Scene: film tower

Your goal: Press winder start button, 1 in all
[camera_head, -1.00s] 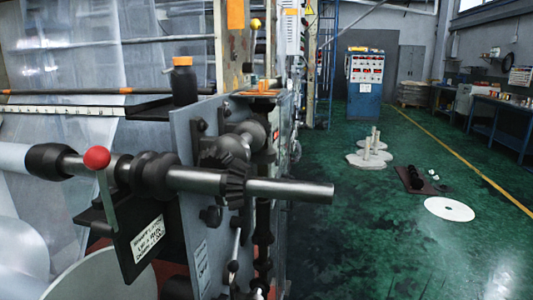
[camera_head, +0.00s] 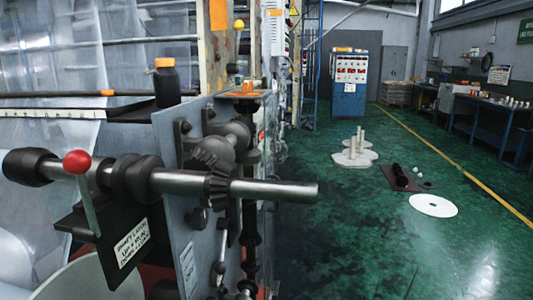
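The winder machine (camera_head: 172,135) fills the left side, with a steel shaft (camera_head: 275,190) sticking out to the right. A lever with a red ball knob (camera_head: 77,162) stands by a black bracket that carries a handwritten label (camera_head: 132,243). I cannot make out a start button on the near side of the machine. A blue control cabinet (camera_head: 349,85) with several small lights and dials stands far back; whether it holds the button is not clear. Neither of my grippers shows in the view.
Green floor is open to the right of the machine. White discs with upright cores (camera_head: 353,158), a dark mat (camera_head: 402,178) and a flat white disc (camera_head: 433,205) lie on it. Blue workbenches (camera_head: 478,130) line the right wall. A black bottle with an orange cap (camera_head: 166,83) stands on the machine.

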